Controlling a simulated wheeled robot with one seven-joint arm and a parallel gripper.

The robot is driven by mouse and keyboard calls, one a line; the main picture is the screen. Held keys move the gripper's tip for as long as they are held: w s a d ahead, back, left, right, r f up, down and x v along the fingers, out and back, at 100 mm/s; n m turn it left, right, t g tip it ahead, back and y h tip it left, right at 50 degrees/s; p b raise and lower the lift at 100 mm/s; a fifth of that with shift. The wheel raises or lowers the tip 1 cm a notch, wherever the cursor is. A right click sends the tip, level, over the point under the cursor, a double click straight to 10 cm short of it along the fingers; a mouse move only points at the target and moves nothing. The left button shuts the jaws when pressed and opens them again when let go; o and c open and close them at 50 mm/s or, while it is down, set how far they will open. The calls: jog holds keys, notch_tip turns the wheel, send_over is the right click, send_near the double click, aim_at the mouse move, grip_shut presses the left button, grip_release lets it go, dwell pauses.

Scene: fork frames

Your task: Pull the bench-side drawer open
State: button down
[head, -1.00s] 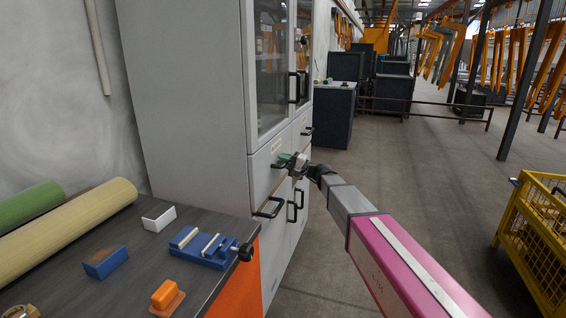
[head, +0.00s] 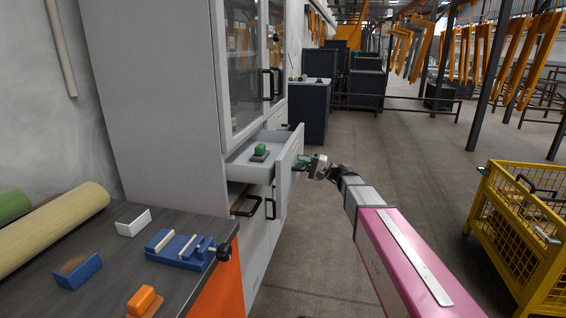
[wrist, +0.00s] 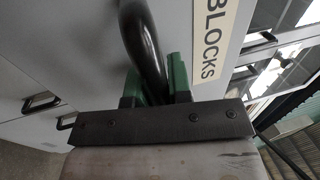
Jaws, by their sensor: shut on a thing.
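The bench-side drawer (head: 286,168) of the grey cabinet stands pulled out, and its inside shows in the head view. A green and dark block (head: 260,152) lies in it. My gripper (head: 305,163) is at the drawer's front. In the wrist view, the green jaws of my gripper (wrist: 155,88) are shut on the black curved drawer handle (wrist: 142,40). A label reading "BLOCKS" (wrist: 211,40) is on the drawer front beside the handle.
A yellow wire cage (head: 515,225) stands at the right. The floor between is clear.

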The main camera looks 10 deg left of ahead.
jog(key=r+v, duration=0.2)
jog(key=v, duration=1)
jog(key=shift+d, duration=0.6)
jog(key=shift+s+r, duration=0.1)
jog(key=c, duration=1.1)
grip_release()
jog(key=shift+o, duration=0.2)
jog(key=shift+d, duration=0.1)
jog(key=v, duration=1)
jog(key=shift+d, duration=0.3)
jog(key=shift+s, duration=0.1)
